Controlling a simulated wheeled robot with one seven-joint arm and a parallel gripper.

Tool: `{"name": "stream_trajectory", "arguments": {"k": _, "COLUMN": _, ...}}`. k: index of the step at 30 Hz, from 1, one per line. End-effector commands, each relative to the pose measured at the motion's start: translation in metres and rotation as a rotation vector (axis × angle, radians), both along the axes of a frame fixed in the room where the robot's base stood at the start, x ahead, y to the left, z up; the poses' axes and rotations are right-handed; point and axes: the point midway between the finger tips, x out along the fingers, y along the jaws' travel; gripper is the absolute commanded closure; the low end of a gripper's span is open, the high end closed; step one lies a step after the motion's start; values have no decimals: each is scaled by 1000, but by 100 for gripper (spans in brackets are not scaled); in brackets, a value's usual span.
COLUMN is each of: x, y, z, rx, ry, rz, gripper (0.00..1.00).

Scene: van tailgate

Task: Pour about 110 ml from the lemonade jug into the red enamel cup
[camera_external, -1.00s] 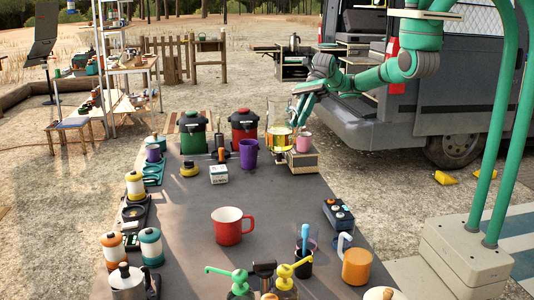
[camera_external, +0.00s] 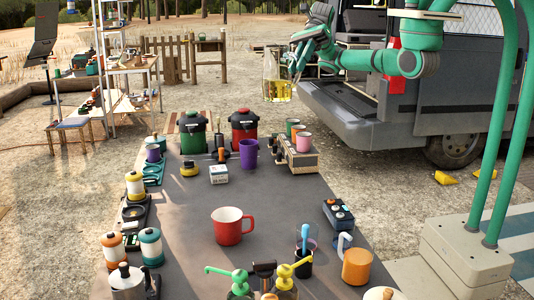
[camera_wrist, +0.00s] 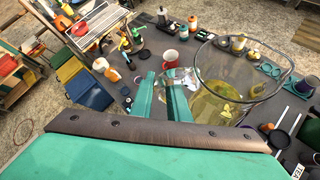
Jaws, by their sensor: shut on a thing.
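The lemonade jug (camera_external: 277,80) is clear with yellow liquid in its lower part. It hangs upright in the air above the far right end of the table. My gripper (camera_external: 294,70) is shut on its handle side, and the wrist view shows the fingers (camera_wrist: 176,97) at the jug's handle, with the jug (camera_wrist: 236,88) to their right. The red enamel cup (camera_external: 231,226) stands upright on the middle of the table, apart from the jug. It has a white inside, and its handle points right. It also shows in the wrist view (camera_wrist: 169,57), beyond the fingers.
A wooden box (camera_external: 298,156) with cups stands at the table's far right, below the jug. A purple cup (camera_external: 249,153), a green canister (camera_external: 193,133) and a red canister (camera_external: 244,124) stand near the far end. Table around the red cup is clear.

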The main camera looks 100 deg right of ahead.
Motion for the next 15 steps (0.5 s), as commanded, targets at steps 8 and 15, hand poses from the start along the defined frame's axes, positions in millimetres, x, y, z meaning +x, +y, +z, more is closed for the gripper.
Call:
{"name": "stream_trajectory", "arguments": {"k": 8, "x": 22, "y": 32, "z": 16, "rx": 4, "ry": -7, "rz": 40, "gripper": 100}}
{"name": "stream_trajectory", "arguments": {"k": 15, "x": 40, "y": 62, "z": 27, "rx": 6, "ry": -7, "rz": 70, "gripper": 100}}
